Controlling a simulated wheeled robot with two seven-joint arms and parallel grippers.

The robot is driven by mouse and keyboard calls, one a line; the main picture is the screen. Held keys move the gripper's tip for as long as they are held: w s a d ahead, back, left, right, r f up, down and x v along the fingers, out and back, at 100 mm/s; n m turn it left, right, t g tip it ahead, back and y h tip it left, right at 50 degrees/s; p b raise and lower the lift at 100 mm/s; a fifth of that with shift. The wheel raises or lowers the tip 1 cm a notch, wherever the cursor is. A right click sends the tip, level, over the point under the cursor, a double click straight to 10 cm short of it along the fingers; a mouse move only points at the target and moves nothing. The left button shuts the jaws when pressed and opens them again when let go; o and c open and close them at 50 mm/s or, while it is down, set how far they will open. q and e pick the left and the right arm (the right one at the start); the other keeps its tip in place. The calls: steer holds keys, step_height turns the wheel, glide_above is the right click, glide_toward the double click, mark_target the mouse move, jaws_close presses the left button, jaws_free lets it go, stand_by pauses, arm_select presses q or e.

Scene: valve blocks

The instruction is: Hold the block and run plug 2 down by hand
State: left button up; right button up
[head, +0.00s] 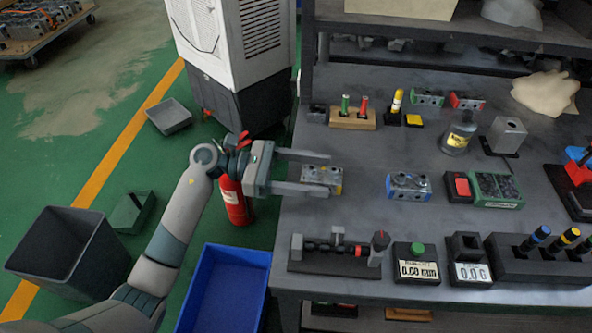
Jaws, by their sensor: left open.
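My left gripper (331,173) reaches in from the left over the table's left edge, with its two long fingers apart. A grey metal block (322,176) with holes in its top and a yellow patch at one end lies between the fingers. The near finger passes along its front side; I cannot tell whether either finger touches it. I cannot tell which part is plug 2. A blue-marked block (408,186) lies to the right, apart from the gripper. My right gripper is not in view.
A fixture bar (335,250), a gauge with a green button (416,264) and a handle rack (540,260) line the front. A wooden stand (352,119) and a bottle (459,133) stand behind. A green block (495,189) lies right. The table (370,150) is clear mid-left.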

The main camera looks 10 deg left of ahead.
arm_select(q)
steer(key=shift+d, duration=0.8)
